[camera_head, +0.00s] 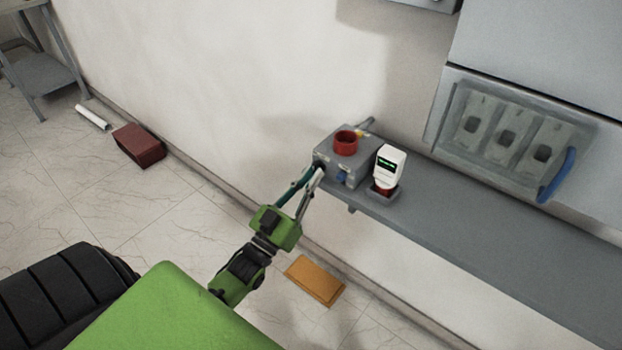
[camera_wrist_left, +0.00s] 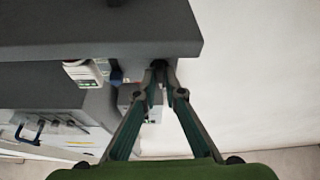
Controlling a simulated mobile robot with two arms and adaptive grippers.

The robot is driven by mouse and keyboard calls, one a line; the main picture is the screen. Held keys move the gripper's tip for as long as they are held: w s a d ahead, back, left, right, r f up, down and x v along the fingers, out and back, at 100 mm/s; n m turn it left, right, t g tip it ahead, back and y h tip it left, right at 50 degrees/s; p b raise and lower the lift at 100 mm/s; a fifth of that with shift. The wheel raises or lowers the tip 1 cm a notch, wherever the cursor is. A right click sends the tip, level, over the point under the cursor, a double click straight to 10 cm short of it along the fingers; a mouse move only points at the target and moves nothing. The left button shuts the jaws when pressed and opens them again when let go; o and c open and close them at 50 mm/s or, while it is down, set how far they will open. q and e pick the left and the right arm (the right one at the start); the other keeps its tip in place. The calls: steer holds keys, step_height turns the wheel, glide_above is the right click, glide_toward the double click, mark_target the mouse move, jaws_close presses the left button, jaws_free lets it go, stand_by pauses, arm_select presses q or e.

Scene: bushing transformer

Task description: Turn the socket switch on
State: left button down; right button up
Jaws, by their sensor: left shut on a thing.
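A grey socket box (camera_head: 342,157) with a red round socket (camera_head: 346,142) on top stands at the left end of a grey shelf. My left gripper (camera_head: 317,168) reaches the left side of this box, with its fingertips close together on a small dark part there, likely the switch (camera_head: 320,166). In the left wrist view the fingers (camera_wrist_left: 160,72) converge on a dark knob-like part at the box. The switch's position is hidden by the fingertips. My right gripper is out of view.
A white device with a green display (camera_head: 389,166) stands in a holder to the right of the box. The shelf (camera_head: 480,225) is clear further right. A grey cabinet with a blue handle (camera_head: 556,175) is above. A dark red box (camera_head: 138,145) and an orange box (camera_head: 314,280) lie on the floor.

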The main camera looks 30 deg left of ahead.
arm_select(q)
steer(key=shift+f+m+h, duration=0.1)
steer(key=shift+m+h, duration=0.5)
steer(key=shift+m, duration=0.4)
steer(key=c, duration=2.4)
jaws_free()
steer(key=v, duration=1.2)
